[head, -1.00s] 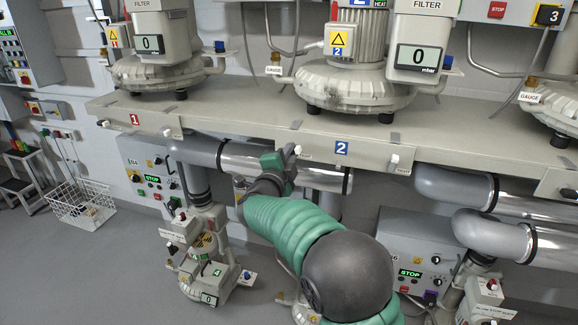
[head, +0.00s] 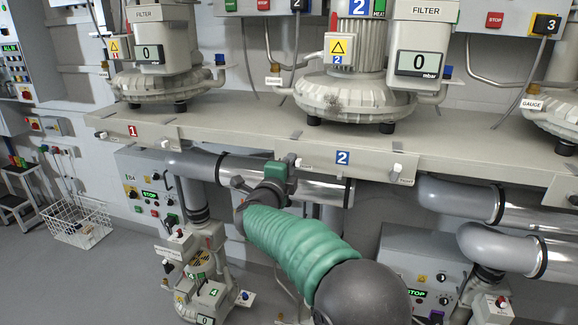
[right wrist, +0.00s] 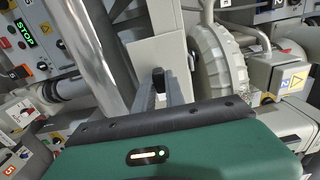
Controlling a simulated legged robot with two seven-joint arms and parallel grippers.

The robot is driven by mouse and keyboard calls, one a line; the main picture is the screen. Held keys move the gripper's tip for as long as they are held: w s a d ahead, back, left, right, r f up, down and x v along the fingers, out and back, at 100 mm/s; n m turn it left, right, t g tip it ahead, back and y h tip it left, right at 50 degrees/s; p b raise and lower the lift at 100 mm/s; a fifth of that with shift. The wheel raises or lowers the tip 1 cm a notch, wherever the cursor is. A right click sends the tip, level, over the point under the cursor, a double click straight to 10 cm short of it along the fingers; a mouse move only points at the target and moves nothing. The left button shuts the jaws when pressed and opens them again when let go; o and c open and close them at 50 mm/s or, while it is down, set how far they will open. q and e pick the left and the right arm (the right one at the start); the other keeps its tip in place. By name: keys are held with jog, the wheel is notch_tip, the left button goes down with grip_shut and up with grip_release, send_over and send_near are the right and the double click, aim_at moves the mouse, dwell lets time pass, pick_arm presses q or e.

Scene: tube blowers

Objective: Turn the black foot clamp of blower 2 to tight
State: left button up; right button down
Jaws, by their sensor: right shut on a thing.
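Blower 2 (head: 345,95) is the pale ribbed unit with a display reading 0 on the shelf. Its front plate (head: 330,170) carries a blue "2" label and a white clamp (head: 397,169) at the right end. My right gripper (head: 288,164) is at the left end of this plate. It is shut on the black foot clamp, mostly hidden in the head view. The right wrist view shows the black clamp handle (right wrist: 158,79) upright beyond the green gripper body, at the fingers. The clamp's setting cannot be read. My left gripper is not in view.
The shelf (head: 240,117) runs above the gripper, with blower 1 (head: 165,80) to the left. Silver pipes (head: 325,190) run close under the shelf. A smaller pump unit (head: 200,285) and a white basket (head: 78,222) stand on the floor at left.

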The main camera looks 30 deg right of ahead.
jog(key=shift+f, duration=0.45)
jog(key=c, duration=1.4)
grip_release()
jog(key=shift+s+r, duration=0.1)
jog(key=shift+r, duration=0.1)
jog(key=shift+r, duration=0.1)
jog(key=v, duration=1.6)
jog(key=shift+s+a, duration=0.25)
jog(key=shift+a, duration=0.05)
